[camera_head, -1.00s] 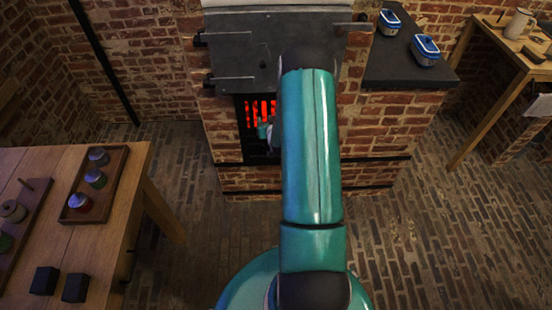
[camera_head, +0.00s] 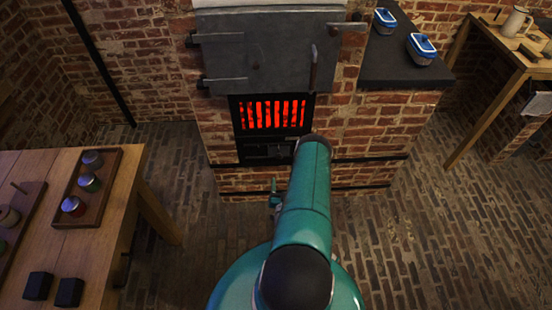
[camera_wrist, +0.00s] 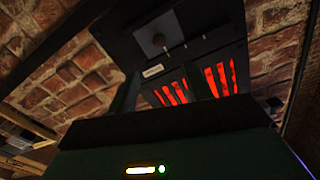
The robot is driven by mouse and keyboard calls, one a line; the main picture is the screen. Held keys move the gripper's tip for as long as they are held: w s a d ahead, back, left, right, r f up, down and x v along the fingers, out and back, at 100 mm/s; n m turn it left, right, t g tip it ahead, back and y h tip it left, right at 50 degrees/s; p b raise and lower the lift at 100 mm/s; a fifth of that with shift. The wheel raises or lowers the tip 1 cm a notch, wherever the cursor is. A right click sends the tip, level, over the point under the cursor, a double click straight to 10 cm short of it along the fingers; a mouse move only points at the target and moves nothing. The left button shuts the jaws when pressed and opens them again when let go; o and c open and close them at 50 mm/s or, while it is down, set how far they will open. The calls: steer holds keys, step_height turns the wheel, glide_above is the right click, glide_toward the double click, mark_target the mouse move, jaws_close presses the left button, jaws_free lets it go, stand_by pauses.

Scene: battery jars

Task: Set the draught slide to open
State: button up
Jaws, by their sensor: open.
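The draught slide (camera_head: 266,151) is a dark plate low on the stove front, just under the glowing red grate bars (camera_head: 272,113). In the wrist view the picture looks upside down, and a dark plate with a round knob (camera_wrist: 158,42), small light marks and a pale label (camera_wrist: 153,71) shows above the red bars. I cannot tell the slide's setting. My gripper (camera_wrist: 160,88) is open, with two dark fingers pointing toward the plate and bars and nothing seen between them. In the head view, a small teal part of it (camera_head: 274,192) shows beside my arm, below the grate.
A large grey door (camera_head: 268,52) with hinges and a handle covers the upper stove. A wooden table (camera_head: 95,225) with trays of jars is at left. Brick floor is clear between.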

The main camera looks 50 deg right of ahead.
mark_target(279, 158)
steer(key=x, duration=1.3)
steer(key=shift+w+d, duration=0.2)
steer(key=shift+d, duration=0.05)
